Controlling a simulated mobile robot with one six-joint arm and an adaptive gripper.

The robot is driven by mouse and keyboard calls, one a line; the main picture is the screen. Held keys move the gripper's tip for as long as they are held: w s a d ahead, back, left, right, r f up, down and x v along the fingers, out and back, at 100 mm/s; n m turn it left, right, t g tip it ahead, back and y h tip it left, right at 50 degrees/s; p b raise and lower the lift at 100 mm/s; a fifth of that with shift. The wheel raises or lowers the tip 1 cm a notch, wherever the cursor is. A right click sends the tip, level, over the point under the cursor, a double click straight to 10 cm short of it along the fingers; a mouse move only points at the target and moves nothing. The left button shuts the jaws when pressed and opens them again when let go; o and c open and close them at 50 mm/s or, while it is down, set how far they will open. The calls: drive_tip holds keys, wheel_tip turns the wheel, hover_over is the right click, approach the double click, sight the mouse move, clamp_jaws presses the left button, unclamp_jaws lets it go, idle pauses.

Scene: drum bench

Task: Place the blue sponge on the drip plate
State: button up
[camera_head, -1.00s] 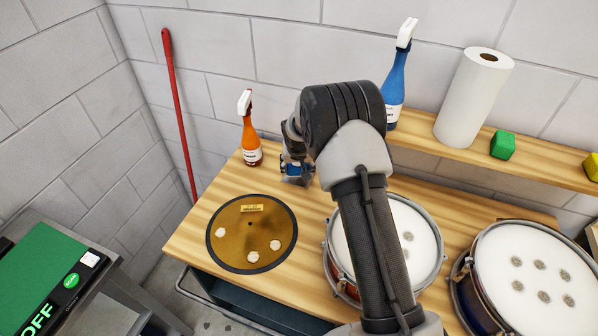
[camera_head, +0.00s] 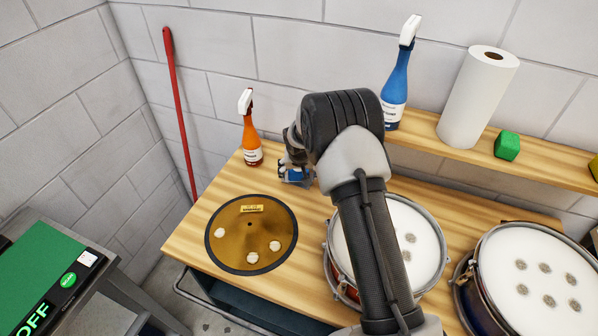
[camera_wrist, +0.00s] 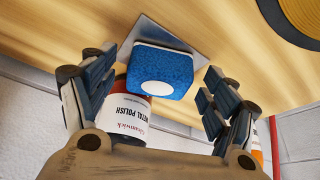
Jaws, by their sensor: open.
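The blue sponge (camera_wrist: 163,70) is a rounded block with a white oval on its near face. In the wrist view it lies over the thin grey drip plate (camera_wrist: 150,30), whose corners show around it, and it appears to rest on it. My gripper (camera_wrist: 157,92) is open, with a finger on either side and visible gaps to the sponge. In the head view the sponge (camera_head: 292,176) shows as a small blue patch below my gripper (camera_head: 296,165), partly hidden by my arm.
An orange spray bottle (camera_head: 250,140) stands left of my gripper. A cymbal (camera_head: 250,235) lies at the front left, and a drum (camera_head: 415,240) stands right.

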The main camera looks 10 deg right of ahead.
drive_tip(key=shift+r, duration=0.1)
drive_tip(key=shift+r+p, duration=0.25)
drive_tip(key=shift+p, duration=0.1)
drive_tip(key=s+d+f+p+v, duration=0.1)
drive_tip(key=s+v, duration=0.2)
drive_tip(key=v, duration=1.4)
drive_tip(key=s+d+f+v, duration=0.1)
drive_tip(key=s+v, duration=0.2)
drive_tip(key=v, duration=1.5)
drive_tip(key=s+a+r+n, duration=0.1)
drive_tip(key=s+r+n, duration=0.1)
drive_tip(key=s, duration=2.3)
drive_tip(key=shift+r+y, duration=0.3)
drive_tip(key=shift+y, duration=0.1)
